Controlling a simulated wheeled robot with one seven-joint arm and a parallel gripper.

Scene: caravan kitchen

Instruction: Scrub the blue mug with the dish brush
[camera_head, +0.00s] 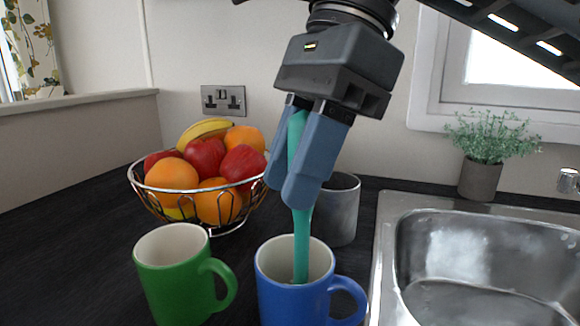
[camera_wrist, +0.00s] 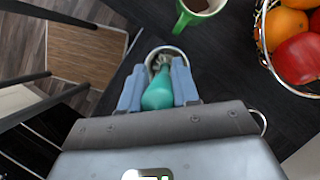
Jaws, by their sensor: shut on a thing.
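The blue mug (camera_head: 285,300) stands upright on the dark worktop, handle to the right, in the head view. My gripper (camera_head: 300,195) is above it, shut on the teal handle of the dish brush (camera_head: 302,240). The brush points down, slightly tilted, and its lower end is inside the mug's mouth. Its head is hidden by the mug wall in the head view. In the wrist view the teal handle (camera_wrist: 158,95) sits between the fingers, with a pale round rim around the brush's far end. Whether the bristles touch the mug inside cannot be told.
A green mug (camera_head: 180,275) stands close on the left. A wire fruit bowl (camera_head: 235,228) is behind it, and a grey cup (camera_head: 340,212) stands behind the blue mug. A steel sink (camera_head: 388,275) is at right, with a potted plant (camera_head: 481,180) behind it.

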